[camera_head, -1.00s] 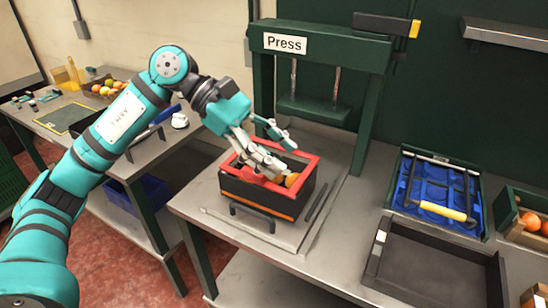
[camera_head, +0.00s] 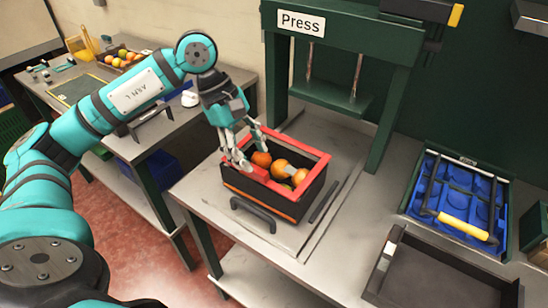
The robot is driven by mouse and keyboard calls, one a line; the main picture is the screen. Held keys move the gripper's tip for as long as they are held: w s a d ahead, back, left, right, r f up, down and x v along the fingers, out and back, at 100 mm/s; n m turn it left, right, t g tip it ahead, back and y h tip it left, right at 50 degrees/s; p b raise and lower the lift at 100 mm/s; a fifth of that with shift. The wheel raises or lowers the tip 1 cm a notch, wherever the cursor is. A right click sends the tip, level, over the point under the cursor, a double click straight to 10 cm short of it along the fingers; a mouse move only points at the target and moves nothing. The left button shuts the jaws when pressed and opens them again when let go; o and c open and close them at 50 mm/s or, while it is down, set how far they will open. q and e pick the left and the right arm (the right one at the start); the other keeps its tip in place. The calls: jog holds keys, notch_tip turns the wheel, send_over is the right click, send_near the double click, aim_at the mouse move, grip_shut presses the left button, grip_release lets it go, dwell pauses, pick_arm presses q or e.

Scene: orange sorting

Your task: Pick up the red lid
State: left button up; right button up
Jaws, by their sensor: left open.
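The frame is open in the middle, and several oranges (camera_head: 280,167) show inside the crate. My left gripper (camera_head: 243,158) is open at the left end of the crate, with its fingers pointing down around the red frame's left side. The fingers hide part of that side, and I cannot tell whether they touch it. My right gripper is not in view.
The green press (camera_head: 327,96) stands close behind the crate. A dark tray (camera_head: 440,275) and a green crate with a blue insert and yellow handle (camera_head: 460,200) are to the right. A side table with fruit (camera_head: 122,58) stands at back left.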

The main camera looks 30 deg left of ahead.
aim_at(264, 173)
pick_arm(q)
jog(key=shift+s+d+f, duration=0.1)
jog(key=shift+d+f, duration=0.15)
jog(key=shift+f, duration=0.2)
jog(key=shift+d+f+p, duration=0.15)
jog(key=shift+f+p, duration=0.15)
jog(key=shift+p, duration=0.15)
jog(key=f+p, duration=0.1)
jog(key=w+d+f, duration=0.1)
jog(key=f, duration=0.1)
jog(key=shift+w+d+f+p, duration=0.1)
jog(key=shift+d+f+p, duration=0.1)
jog(key=shift+p, duration=0.15)
jog(key=shift+f, duration=0.35)
grip_shut()
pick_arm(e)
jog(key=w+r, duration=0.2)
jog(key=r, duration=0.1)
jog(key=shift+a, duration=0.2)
